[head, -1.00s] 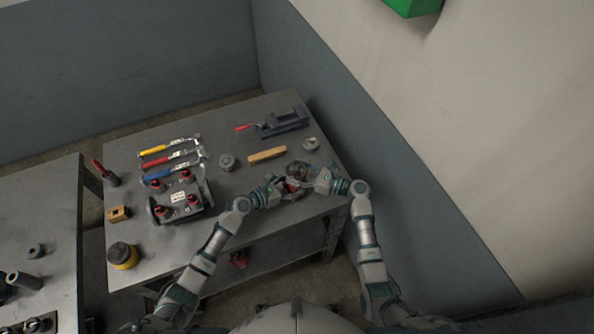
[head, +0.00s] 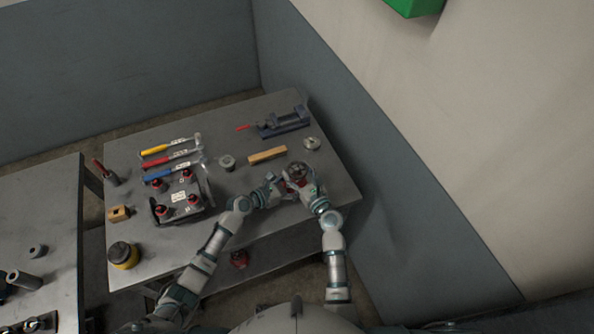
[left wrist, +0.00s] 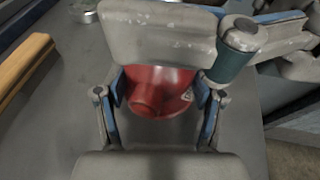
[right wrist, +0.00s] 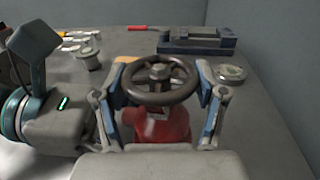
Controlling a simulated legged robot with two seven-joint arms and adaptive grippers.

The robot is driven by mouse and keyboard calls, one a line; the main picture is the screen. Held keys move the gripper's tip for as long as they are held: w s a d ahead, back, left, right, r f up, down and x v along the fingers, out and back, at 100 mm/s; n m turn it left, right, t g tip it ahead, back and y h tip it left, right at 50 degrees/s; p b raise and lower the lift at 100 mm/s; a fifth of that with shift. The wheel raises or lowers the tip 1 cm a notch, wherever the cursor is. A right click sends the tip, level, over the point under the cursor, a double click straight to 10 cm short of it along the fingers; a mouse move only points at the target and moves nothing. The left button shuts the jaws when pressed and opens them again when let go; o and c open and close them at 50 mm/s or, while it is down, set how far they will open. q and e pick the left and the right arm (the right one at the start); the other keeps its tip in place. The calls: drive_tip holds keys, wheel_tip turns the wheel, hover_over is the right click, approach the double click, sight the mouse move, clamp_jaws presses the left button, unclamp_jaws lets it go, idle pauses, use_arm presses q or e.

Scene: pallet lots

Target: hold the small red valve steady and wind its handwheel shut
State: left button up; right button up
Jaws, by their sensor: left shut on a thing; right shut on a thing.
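The small red valve stands upright near the table's right front; its red body shows between the fingers in the left wrist view (left wrist: 158,90) and below the wheel in the right wrist view (right wrist: 162,128). Its dark handwheel (right wrist: 160,80) sits on top and also shows in the head view (head: 296,172). My left gripper (head: 280,187) (left wrist: 158,100) is shut on the valve body from the left. My right gripper (head: 302,183) (right wrist: 160,90) has its fingers on either side of the handwheel and is shut on it. In the left wrist view the right gripper hides the handwheel.
A wall borders the table's right side.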

drive_tip(key=shift+h, duration=0.3)
drive_tip(key=o, duration=1.1)
drive_tip(key=shift+o, duration=0.2)
drive_tip(key=shift+s+d, duration=0.1)
drive_tip(key=v, duration=1.1)
drive_tip(key=shift+s+d+f, duration=0.2)
drive_tip(key=shift+s, duration=0.1)
